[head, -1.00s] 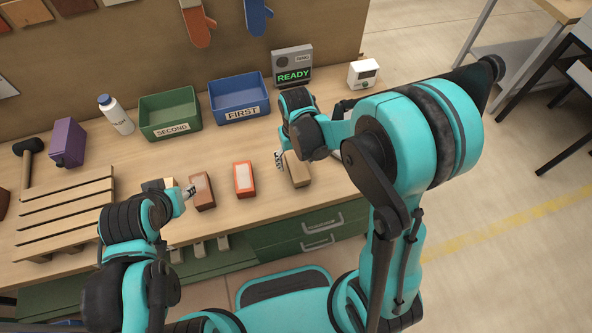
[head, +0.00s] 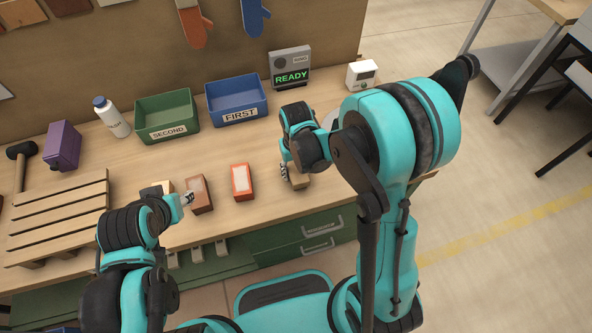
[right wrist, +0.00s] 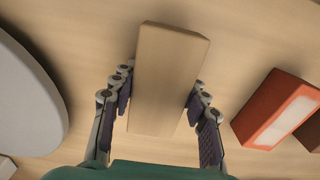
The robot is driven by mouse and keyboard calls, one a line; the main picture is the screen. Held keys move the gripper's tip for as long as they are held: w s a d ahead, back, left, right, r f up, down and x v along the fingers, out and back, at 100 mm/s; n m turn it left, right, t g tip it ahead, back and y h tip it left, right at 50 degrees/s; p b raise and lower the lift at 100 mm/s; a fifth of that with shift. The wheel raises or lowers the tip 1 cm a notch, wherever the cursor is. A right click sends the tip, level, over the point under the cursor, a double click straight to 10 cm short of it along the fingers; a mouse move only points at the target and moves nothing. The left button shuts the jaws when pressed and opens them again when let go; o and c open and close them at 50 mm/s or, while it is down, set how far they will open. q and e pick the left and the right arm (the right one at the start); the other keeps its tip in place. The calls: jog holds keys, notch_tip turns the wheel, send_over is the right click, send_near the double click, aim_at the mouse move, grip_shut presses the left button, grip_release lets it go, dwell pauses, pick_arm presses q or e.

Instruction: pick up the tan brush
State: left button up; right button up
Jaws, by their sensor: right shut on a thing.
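The tan brush, a plain block-shaped piece, lies at the right of the row of blocks in the head view (head: 299,182). It fills the middle of the right wrist view (right wrist: 168,80). My right gripper (right wrist: 160,90) has one finger along each long side and is shut on it. In the head view my right gripper (head: 288,173) partly covers the brush. I cannot tell whether the brush is clear of the table. My left gripper (head: 187,198) is beside a brown block (head: 199,194); its fingers are too small to read.
An orange-red block (head: 241,181) lies left of the brush. A green bin (head: 168,133) marked SECOND and a blue bin (head: 239,116) marked FIRST stand behind. A slatted wooden rack (head: 60,220) is at the left. A grey READY box (head: 290,68) is at the back.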

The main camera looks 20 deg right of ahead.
jog(key=shift+r, duration=0.15)
jog(key=shift+r, duration=0.35)
jog(key=r+p, duration=0.1)
jog(key=r, duration=0.1)
jog(key=r+p, duration=0.1)
jog(key=r, duration=0.1)
jog(key=shift+s+d, duration=0.2)
jog(key=shift+d, duration=0.2)
jog(key=s+d+r+p, duration=0.3)
jog(key=s+d+r, duration=0.2)
jog(key=d, duration=0.4)
jog(key=shift+s+d+r, duration=0.15)
jog(key=shift+d+r, duration=0.05)
jog(key=shift+r, duration=0.3)
